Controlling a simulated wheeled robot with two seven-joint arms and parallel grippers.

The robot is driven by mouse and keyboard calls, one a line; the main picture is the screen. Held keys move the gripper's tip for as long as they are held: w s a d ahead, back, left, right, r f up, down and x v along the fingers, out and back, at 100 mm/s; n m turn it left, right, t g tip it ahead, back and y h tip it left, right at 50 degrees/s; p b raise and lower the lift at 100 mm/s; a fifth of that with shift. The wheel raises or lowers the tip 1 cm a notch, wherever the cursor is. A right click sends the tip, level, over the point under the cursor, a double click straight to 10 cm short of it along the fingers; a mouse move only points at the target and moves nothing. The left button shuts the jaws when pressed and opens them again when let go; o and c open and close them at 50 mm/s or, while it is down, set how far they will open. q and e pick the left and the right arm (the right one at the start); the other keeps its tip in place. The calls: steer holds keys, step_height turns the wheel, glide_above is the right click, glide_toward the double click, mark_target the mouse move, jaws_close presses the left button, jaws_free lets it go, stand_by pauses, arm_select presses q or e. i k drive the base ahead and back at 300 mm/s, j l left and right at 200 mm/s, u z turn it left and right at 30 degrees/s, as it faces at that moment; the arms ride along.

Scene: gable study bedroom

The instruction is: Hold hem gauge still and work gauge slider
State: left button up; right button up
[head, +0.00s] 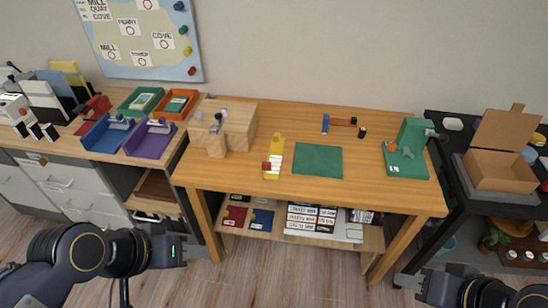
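What looks like the hem gauge (275,150) is a narrow yellow and white strip lying on the wooden desk, left of a green mat. A red block (267,166), which looks like its slider, sits at its lower part, toward the near end. My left gripper (200,251) is low in front of the desk's left leg, apart from the gauge; its fingers look spread and empty. My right gripper (404,280) is low in front of the desk's right leg, far from the gauge; its finger gap is not clear.
The green mat (318,160) lies right of the gauge. A wooden block stand (237,124) is to the left, a blue and brown tool (341,122) behind, and a green fixture (408,150) at the right. The desk's front strip is clear. An open cardboard box (497,172) stands on the black table.

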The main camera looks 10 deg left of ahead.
mark_target(266, 166)
steer(key=i+l+u, duration=0.15)
steer(key=i+u, duration=0.15)
steer(key=i, duration=0.2)
steer(key=i+l+u, duration=0.3)
steer(key=i, duration=0.2)
